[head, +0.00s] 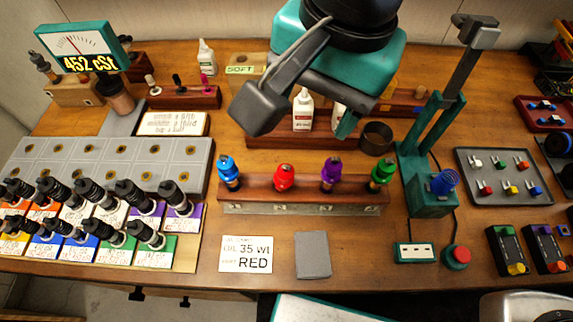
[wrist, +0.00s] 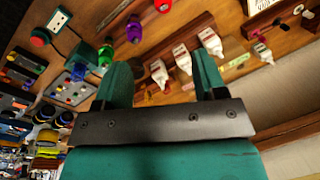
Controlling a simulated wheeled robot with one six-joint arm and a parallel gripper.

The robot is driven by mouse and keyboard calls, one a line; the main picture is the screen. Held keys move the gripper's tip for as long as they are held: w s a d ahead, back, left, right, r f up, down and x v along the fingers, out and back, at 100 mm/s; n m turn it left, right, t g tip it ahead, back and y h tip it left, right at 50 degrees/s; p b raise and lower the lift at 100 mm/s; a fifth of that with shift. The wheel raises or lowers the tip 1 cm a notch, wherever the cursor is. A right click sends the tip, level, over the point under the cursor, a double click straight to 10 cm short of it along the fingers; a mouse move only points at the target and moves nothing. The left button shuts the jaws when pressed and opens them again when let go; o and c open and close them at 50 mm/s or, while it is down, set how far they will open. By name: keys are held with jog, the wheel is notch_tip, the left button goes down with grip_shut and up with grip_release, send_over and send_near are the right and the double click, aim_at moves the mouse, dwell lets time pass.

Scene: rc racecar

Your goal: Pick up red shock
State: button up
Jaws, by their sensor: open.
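The red shock (head: 284,178) stands upright in a long wooden rack (head: 355,197) in the head view, between a blue shock (head: 229,172) and a purple shock (head: 331,173). A green shock (head: 383,171) stands at the rack's right end. In the wrist view the red shock (wrist: 163,5) shows at the top edge, partly cut off. My gripper (wrist: 160,72) is open and empty, with its two teal fingers apart. In the head view it hangs above and behind the rack, clear of the red shock; one teal fingertip shows and the rest is hidden by my arm.
A teal post fixture (head: 428,200) stands at right. White bottles (head: 302,110) stand behind.

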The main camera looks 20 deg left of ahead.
aim_at(285, 175)
jog(key=shift+m, duration=0.3)
jog(key=a+f, duration=0.1)
jog(key=f, duration=0.3)
jog(key=a+f+p, duration=0.1)
jog(key=f, duration=0.3)
jog(key=a+f+p, duration=0.1)
jog(key=f, duration=0.3)
jog(key=shift+s, duration=0.15)
jog(key=shift+w+a+f+p, duration=0.2)
jog(key=shift+f+p, duration=0.45)
jog(key=shift+f, duration=0.75)
jog(key=shift+w+a+f+p, duration=0.15)
jog(key=shift+f+p, duration=0.45)
jog(key=shift+f, duration=0.75)
jog(key=shift+d, duration=0.1)
jog(key=c, duration=1)
